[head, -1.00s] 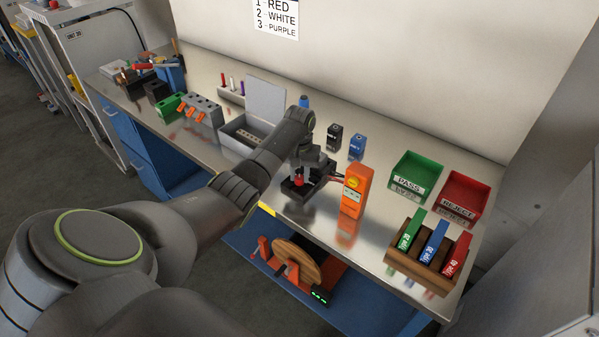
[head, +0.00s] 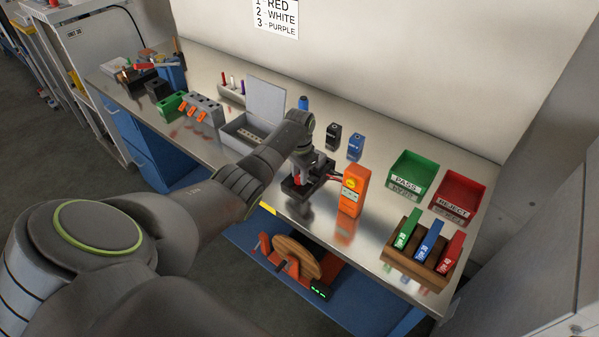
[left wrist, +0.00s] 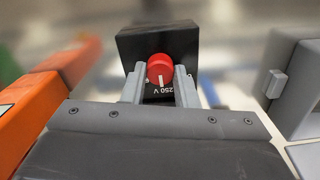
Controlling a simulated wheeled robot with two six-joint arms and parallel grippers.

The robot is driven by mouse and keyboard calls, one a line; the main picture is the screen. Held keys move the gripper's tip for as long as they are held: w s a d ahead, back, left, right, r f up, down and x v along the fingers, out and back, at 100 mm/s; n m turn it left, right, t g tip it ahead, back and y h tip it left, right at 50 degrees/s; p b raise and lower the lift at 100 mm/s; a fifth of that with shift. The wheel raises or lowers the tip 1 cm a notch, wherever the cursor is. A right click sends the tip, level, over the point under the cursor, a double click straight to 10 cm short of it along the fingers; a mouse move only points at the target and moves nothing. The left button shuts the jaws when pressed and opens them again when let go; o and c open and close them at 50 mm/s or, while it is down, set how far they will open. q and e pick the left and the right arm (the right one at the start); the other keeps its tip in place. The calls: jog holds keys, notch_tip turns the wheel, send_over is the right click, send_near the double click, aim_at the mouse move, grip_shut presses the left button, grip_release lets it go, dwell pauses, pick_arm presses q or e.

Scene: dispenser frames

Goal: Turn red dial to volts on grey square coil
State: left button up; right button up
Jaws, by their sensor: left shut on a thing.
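The red dial (left wrist: 160,68) sits on a black block (left wrist: 128,45) in the left wrist view. Its white mark points down the picture toward a printed "250 V". My left gripper (left wrist: 160,75) is shut on the dial, with one grey finger on each side. In the head view the same gripper (head: 299,178) is low over the black block (head: 308,188) on the bench, mostly covering the dial. No thing clearly shows as a grey square coil. My right gripper is not in view.
An orange meter (head: 354,190) stands close right of the black block. A grey open-lidded box (head: 240,133) is on the left. Green (head: 413,173) and red (head: 461,194) trays and a wooden rack (head: 415,262) are farther right. A wooden reel (head: 297,257) is below.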

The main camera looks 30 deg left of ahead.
aim_at(299, 176)
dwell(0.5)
pick_arm(q)
jog(key=o, duration=1)
jog(key=shift+r, duration=0.6)
notch_tip(299, 176, up, 16)
jog(key=shift+r+b, duration=0.2)
jog(key=shift+b, duration=0.15)
jog(key=shift+f, duration=0.15)
